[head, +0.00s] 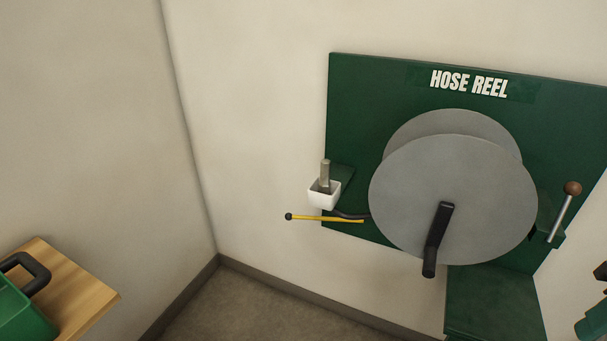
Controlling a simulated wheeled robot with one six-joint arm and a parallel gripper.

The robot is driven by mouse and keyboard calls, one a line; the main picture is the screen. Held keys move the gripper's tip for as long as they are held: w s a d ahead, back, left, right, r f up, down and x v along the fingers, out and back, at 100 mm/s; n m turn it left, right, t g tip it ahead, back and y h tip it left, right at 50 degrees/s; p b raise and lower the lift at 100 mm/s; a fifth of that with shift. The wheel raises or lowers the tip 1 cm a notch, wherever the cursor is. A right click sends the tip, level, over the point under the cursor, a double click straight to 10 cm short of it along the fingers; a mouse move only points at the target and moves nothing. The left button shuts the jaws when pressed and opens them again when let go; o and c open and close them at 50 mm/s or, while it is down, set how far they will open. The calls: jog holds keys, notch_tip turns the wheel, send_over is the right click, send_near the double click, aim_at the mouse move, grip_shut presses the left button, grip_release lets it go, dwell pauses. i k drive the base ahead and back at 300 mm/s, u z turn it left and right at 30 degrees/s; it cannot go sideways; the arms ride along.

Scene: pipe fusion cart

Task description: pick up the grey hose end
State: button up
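The grey hose end (325,174) is a short upright grey cylinder. It stands in a white square cup (323,196) at the left edge of the green hose reel board (350,100). Its lower part is hidden inside the cup. A short dark hose piece (350,215) shows between the cup and the reel; I cannot tell how it joins the hose end.
The large grey reel (450,200) with a black crank (437,240) is right of the cup. A yellow rod (330,219) sticks out left below the cup. A brown-knobbed lever (565,208) is at right. A wooden surface (85,290) holds a green box (22,310).

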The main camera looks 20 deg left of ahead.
aim_at(324, 185)
jog(key=u, duration=0.8)
jog(key=i, duration=0.85)
jog(key=u, duration=0.9)
